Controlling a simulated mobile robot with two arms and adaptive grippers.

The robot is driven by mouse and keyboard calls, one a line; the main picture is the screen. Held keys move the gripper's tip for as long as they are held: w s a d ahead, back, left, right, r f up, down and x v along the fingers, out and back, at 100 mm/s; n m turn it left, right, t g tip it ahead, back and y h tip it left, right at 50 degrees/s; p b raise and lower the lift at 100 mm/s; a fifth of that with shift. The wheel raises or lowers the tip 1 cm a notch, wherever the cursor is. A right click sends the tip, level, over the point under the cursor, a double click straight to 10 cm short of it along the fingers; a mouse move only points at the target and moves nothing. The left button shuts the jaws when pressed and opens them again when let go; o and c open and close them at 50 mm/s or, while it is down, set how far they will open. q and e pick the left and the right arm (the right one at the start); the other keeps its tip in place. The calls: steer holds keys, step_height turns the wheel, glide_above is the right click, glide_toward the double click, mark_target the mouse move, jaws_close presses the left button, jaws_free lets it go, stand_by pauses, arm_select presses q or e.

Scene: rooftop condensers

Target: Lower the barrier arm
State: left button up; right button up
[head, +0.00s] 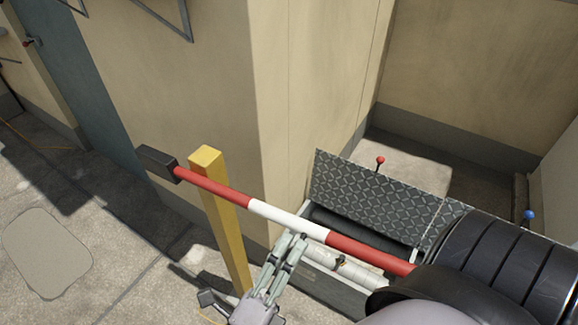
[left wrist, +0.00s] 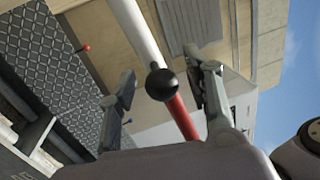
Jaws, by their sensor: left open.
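The barrier arm, a red and white striped bar, crosses the head view (head: 278,218) from upper left to lower right. A dark block (head: 157,165) sits on its left end, near a yellow post (head: 222,215). Its right end is hidden behind dark rounded parts. The arm also shows in the left wrist view (left wrist: 137,32), with a black ball knob (left wrist: 161,84) in front of it. My left gripper (head: 292,238) is beside the white stripe. Its open fingers (left wrist: 166,78) stand on both sides of the knob; contact is not visible. My right gripper is not in view.
A beige wall corner (head: 275,100) rises behind the arm. A diamond-plate panel (head: 370,193) stands behind the bar, with a pipe (head: 355,270) below. A red-knobbed lever (head: 380,162) and a blue knob (head: 528,215) are farther back. Paved floor (head: 120,230) is clear at left.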

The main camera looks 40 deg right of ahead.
arm_select(q)
steer(key=v, duration=1.2)
